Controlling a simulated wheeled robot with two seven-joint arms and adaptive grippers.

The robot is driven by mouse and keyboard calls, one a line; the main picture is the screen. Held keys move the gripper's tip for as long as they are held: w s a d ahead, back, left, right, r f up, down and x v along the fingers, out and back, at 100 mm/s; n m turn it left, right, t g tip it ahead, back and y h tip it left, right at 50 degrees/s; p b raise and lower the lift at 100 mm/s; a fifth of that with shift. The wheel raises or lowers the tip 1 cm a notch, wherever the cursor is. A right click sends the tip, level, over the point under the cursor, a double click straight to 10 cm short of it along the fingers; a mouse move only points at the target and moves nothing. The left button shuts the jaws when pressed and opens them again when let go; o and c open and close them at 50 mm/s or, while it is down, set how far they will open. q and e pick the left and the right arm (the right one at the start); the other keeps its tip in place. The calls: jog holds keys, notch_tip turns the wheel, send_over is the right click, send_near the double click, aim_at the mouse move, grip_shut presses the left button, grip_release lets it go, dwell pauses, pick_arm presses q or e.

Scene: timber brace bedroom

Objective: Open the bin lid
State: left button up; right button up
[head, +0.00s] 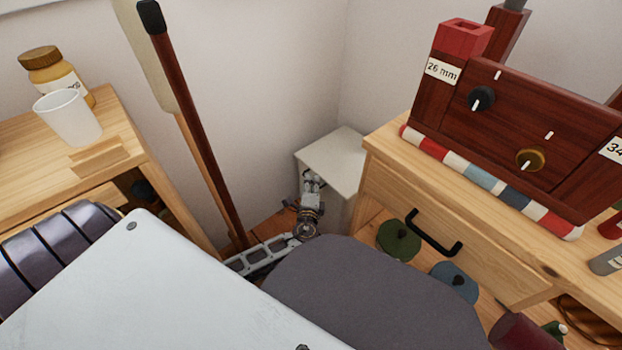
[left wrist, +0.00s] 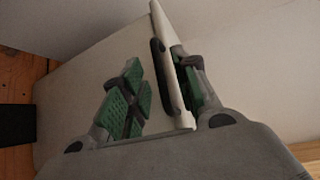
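The bin (head: 322,185) is a pale grey-white box in the corner, beside the wooden drawer cabinet. Its lid (head: 338,147) lies flat on top and looks closed. My left gripper (head: 312,186) is at the bin's front, just below the lid's front edge. In the left wrist view, the left gripper's green-padded fingers (left wrist: 160,92) are spread apart. The pale lid rim (left wrist: 172,65), with a dark strip on it, runs between them, closer to the right finger. Whether that finger touches it, I cannot tell. My right gripper is in neither view.
A drawer cabinet (head: 400,190) with a black handle (head: 433,240) stands close on the bin's right. A dark red pole (head: 190,110) leans on the left, near a wooden table (head: 120,140) with a white cup (head: 68,117). Green (head: 398,240) and blue (head: 455,282) round items sit below the drawer.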

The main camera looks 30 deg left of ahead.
pick_arm(q)
jog(key=shift+w+a, duration=0.1)
jog(key=shift+w, duration=0.1)
jog(key=shift+c, duration=0.5)
grip_shut()
